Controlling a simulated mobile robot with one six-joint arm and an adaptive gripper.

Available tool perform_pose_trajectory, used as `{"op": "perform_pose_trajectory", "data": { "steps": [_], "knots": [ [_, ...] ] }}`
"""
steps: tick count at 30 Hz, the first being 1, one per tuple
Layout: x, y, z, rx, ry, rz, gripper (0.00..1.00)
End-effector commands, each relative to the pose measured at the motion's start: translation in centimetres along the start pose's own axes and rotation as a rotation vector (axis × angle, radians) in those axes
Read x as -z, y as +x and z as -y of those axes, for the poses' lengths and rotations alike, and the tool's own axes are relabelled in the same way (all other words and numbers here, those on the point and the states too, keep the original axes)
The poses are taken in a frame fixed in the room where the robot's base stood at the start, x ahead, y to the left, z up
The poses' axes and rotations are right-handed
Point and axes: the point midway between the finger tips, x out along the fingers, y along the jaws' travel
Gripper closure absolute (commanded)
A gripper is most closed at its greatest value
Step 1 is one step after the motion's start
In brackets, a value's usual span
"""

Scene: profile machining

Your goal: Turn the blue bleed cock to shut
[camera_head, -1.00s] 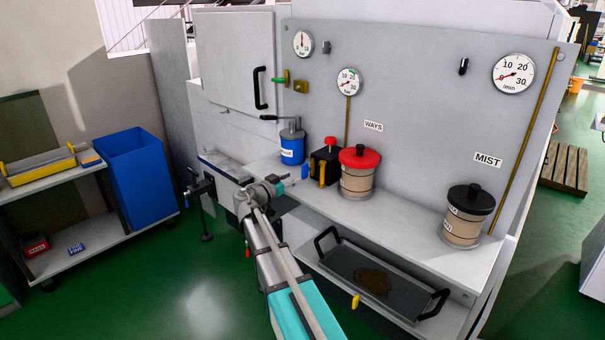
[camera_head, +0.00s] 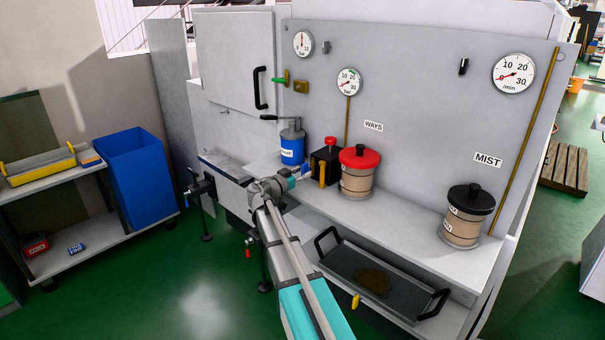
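The small blue handle seen earlier at the left of the black block (camera_head: 326,160) is now mostly or wholly hidden behind my gripper (camera_head: 304,174). I cannot make out its angle. The block stands on the shelf with a red knob (camera_head: 331,142) on top and a yellow lever (camera_head: 322,174) in front. My gripper reaches in from the front, with its tip at or just in front of the block's left side. Whether it touches the blue handle cannot be seen. Its fingers are too small to tell open from shut.
A blue grease can (camera_head: 291,149) with a crank stands just behind my gripper. The red-lidded jar (camera_head: 359,172) is right of the block, and a black-lidded jar (camera_head: 468,215) farther right. A drip tray (camera_head: 340,262) sits below. The shelf between the jars (camera_head: 408,207) is clear.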

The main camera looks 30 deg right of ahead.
Motion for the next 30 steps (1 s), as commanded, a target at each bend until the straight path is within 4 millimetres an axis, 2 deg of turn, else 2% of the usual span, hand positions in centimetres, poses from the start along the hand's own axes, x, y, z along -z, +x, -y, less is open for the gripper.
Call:
{"op": "perform_pose_trajectory", "data": {
  "steps": [1, 8, 20, 30],
  "knots": [
    [0.0, -0.01, 0.0, 0.0, 0.0, 0.0, 0.57],
    [0.0, -0.02, 0.02, 0.0, 0.0, 0.0, 1.0],
    [0.02, -0.03, 0.12, 0.002, 0.02, -0.001, 1.0],
    [0.04, -0.04, 0.19, 0.004, 0.245, -0.001, 1.0]
  ]
}}
